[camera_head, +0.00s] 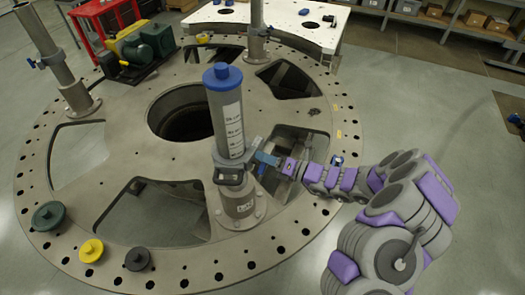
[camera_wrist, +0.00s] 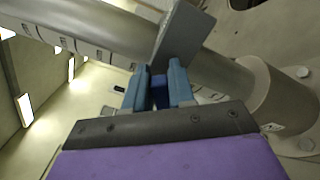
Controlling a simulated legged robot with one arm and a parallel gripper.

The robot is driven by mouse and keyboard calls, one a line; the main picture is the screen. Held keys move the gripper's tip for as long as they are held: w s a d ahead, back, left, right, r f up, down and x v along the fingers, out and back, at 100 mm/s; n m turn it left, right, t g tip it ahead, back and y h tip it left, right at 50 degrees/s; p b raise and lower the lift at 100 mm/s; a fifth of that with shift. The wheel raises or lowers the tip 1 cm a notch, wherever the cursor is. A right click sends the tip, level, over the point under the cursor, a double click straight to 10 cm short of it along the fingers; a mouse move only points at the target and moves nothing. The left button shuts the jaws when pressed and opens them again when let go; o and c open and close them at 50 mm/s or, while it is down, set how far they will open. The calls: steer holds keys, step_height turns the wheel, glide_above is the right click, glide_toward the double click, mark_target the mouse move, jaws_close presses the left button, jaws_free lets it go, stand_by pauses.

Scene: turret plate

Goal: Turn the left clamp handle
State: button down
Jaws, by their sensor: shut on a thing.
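A grey post (camera_head: 227,125) with a blue cap stands upright on the round metal plate. The fingers hide the handle's lower end. The post runs behind it.
The round plate (camera_head: 165,172) has large cut-outs and a central hole. Green, yellow and black knobs (camera_head: 92,250) lie at its front left. Another post (camera_head: 55,62) stands at the left. A green motor unit (camera_head: 148,45) sits at the back. Open floor lies at right.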

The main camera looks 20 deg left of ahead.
steer(key=m, duration=0.1)
steer(key=m+p, duration=0.1)
steer(key=m, duration=0.1)
steer(key=shift+w+d+f+m, duration=0.1)
steer(key=shift+w+f+m, duration=0.2)
steer(key=shift+m, duration=0.1)
steer(key=shift+f+m+p, duration=0.2)
steer(key=shift+m+p, duration=0.1)
steer(key=shift+m, duration=0.5)
steer(key=shift+f+m+p, duration=0.2)
steer(key=shift+m+p, duration=0.05)
steer(key=shift+m, duration=0.55)
steer(key=c, duration=1.3)
jaws_free()
steer(key=shift+d, duration=0.1)
steer(key=shift+o, duration=1.3)
steer(key=shift+w+d, duration=0.1)
steer(key=shift+d, duration=0.05)
steer(key=s+d+b, duration=0.2)
steer(key=d, duration=1.5)
steer(key=shift+s+d, duration=0.2)
steer(key=shift+s, duration=0.15)
